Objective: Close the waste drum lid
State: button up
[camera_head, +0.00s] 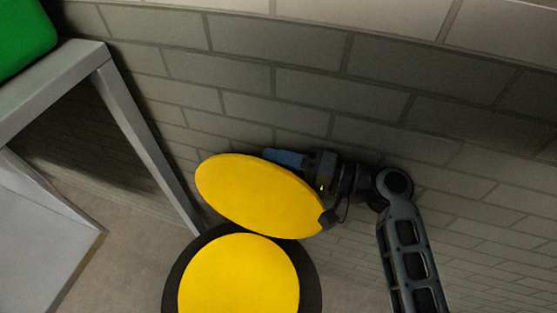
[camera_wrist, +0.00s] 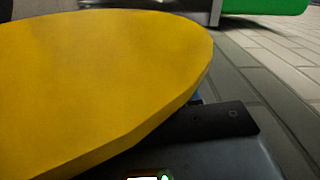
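The waste drum (camera_head: 311,281) stands at the bottom of the head view, with a dark rim around a yellow round top face. Its yellow lid (camera_head: 255,195) is raised and tilted above the far side of the drum. The lid (camera_wrist: 100,80) also fills much of the left of the wrist view. My gripper (camera_head: 318,190) is at the lid's right edge, close to it or touching. A dark gripper part (camera_wrist: 215,120) shows below the lid edge in the wrist view. The lid hides part of the gripper, so its opening and any contact are unclear.
A grey metal frame or table (camera_head: 130,105) stands at the left, with a green object (camera_head: 25,35) on top. A grey panel (camera_head: 45,235) is at the lower left. A brick wall (camera_head: 300,85) runs behind the drum. Floor to the drum's left is bare.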

grip_shut()
jog(key=shift+f, duration=0.1)
jog(key=shift+s, duration=0.1)
jog(key=shift+f, duration=0.1)
